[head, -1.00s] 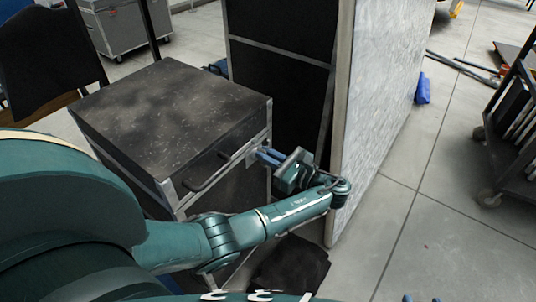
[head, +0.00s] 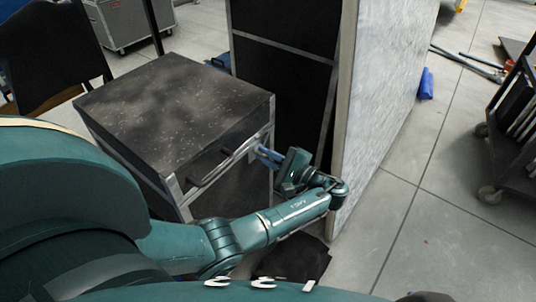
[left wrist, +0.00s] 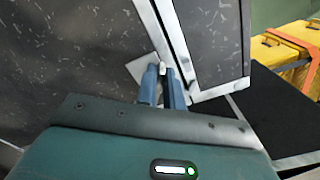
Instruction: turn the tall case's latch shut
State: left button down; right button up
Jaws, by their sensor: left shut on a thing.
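The tall case (head: 175,95) is black and speckled with metal edges. It stands upright left of the middle in the head view, with a dark handle (head: 208,170) on its near face. My left gripper (head: 266,156) is at the case's right front edge, its blue fingers pointing at the metal trim. In the left wrist view the fingers (left wrist: 163,82) are shut on the small pale latch (left wrist: 162,71) beside the seam between lid and body. The fingers hide most of the latch, so its exact angle is unclear. My right gripper is not in view.
A tall dark panel with a pale side wall (head: 385,90) stands close to the right of the case and my left wrist. A wheeled cart (head: 515,130) is at the far right. Open floor (head: 440,220) lies between them. Yellow cases (left wrist: 290,50) show in the left wrist view.

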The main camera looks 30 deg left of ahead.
pick_arm(q)
jog(key=n, duration=0.2)
jog(key=n+b, duration=0.1)
jog(key=shift+s+f+n, duration=0.15)
jog(key=shift+f+n, duration=0.25)
jog(key=shift+f+n+b, duration=0.15)
jog(key=shift+n+b, duration=0.5)
jog(key=shift+n, duration=0.35)
jog(key=shift+n+b, duration=0.4)
jog(key=shift+n, duration=0.5)
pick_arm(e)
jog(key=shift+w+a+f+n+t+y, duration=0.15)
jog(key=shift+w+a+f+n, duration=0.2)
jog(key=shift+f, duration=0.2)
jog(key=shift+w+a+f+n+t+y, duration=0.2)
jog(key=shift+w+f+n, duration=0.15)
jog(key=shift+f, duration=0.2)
pick_arm(q)
jog(key=shift+s, duration=0.1)
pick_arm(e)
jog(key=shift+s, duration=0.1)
pick_arm(q)
jog(key=c, duration=1.5)
grip_release()
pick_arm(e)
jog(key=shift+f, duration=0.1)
